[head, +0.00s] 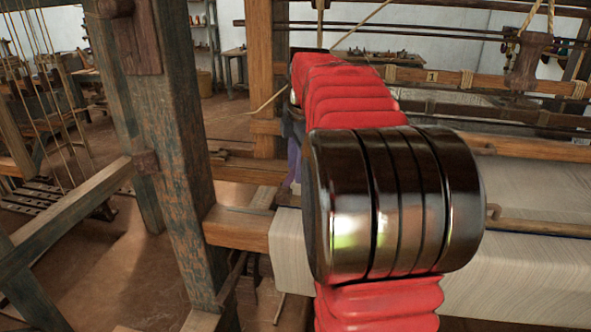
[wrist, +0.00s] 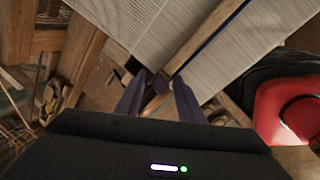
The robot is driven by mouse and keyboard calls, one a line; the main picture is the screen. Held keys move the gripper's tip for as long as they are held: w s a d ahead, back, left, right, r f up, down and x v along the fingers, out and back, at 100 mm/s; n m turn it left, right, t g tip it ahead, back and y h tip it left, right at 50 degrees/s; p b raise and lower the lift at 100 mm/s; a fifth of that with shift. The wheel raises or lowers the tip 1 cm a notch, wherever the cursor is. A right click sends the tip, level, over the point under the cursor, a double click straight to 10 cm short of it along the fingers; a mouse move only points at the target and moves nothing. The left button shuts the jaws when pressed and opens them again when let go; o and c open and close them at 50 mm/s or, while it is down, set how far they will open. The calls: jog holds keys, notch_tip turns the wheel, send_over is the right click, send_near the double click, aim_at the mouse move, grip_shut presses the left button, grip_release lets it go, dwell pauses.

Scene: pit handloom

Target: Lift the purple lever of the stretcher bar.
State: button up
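My gripper (wrist: 160,77) shows two dark bluish fingers, spread apart with a gap between them. A small dark purple piece (wrist: 159,84), which looks like the lever, shows in the gap between the fingertips. I cannot tell whether the fingers touch it. The wooden stretcher bar (wrist: 208,32) runs from near the fingertips up and right across the pale cloth, with a dark blue strip along it. In the head view the bar (head: 535,228) lies over the cloth at the right; my arm hides its left end. A purple sliver (head: 294,163) shows beside my arm there; I cannot tell what it is.
Pale striped cloth (head: 560,275) covers the loom's front at the right. A thick wooden post (head: 180,140) stands left of my arm, with beams joining it. In the wrist view, loom timbers (wrist: 85,50) lie close left of the fingers. Floor shows at the lower left.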

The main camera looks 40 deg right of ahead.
jog(key=shift+w+f, duration=0.15)
jog(key=shift+f, duration=0.45)
jog(key=shift+c, duration=0.7)
grip_shut()
